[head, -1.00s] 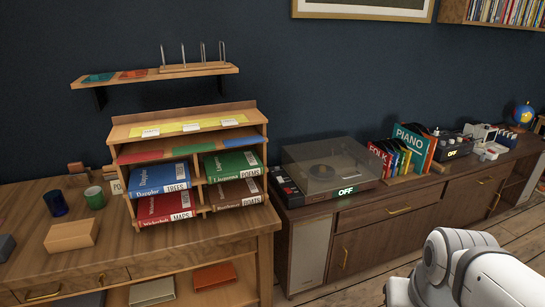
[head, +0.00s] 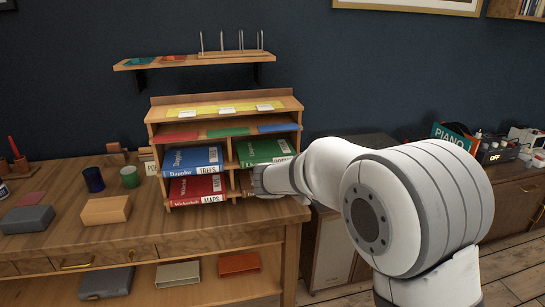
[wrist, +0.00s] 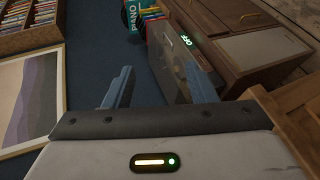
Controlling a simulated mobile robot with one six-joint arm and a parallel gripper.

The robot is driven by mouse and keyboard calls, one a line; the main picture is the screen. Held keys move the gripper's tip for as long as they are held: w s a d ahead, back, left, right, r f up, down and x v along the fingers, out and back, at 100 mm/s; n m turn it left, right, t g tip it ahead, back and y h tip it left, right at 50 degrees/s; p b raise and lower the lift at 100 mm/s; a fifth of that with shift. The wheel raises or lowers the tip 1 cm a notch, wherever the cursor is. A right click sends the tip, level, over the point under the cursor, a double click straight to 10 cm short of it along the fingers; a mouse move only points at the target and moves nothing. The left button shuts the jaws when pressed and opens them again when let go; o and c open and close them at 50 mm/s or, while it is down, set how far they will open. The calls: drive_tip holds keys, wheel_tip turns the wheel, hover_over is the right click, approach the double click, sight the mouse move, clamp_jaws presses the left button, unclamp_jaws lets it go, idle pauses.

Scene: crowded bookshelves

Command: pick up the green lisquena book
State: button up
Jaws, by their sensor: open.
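The green Lisquena book (head: 262,150) lies flat in the upper right compartment of the wooden desk organizer (head: 224,102), its spine facing out. My arm covers the right end of its spine. My gripper (head: 247,184) is in front of the lower right compartment, just below the green book, and hides most of what lies there. In the wrist view my gripper (wrist: 155,82) shows its two fingers apart, with nothing held between them. The green book does not show in the wrist view.
A blue Trees book (head: 190,160) and a red Maps book (head: 194,189) fill the left compartments. Green and blue cups (head: 130,177) and a tan box (head: 106,210) stand left on the desk. The record player (wrist: 183,68) shows in the wrist view, near the fingers.

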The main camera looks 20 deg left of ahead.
sight(266, 154)
drive_tip(key=w+a+f+n+t+y, duration=0.15)
drive_tip(key=a+n+t+y, duration=0.35)
drive_tip(key=a, duration=1.5)
drive_tip(key=shift+m+t+h, duration=0.3)
drive_tip(key=shift+t+h, duration=0.3)
drive_tip(key=shift+h, duration=0.1)
drive_tip(key=x, duration=0.2)
drive_tip(key=p+x, duration=0.1)
drive_tip(key=x, duration=0.4)
drive_tip(key=shift+f, duration=0.4)
drive_tip(key=shift+c, duration=0.4)
clamp_jaws()
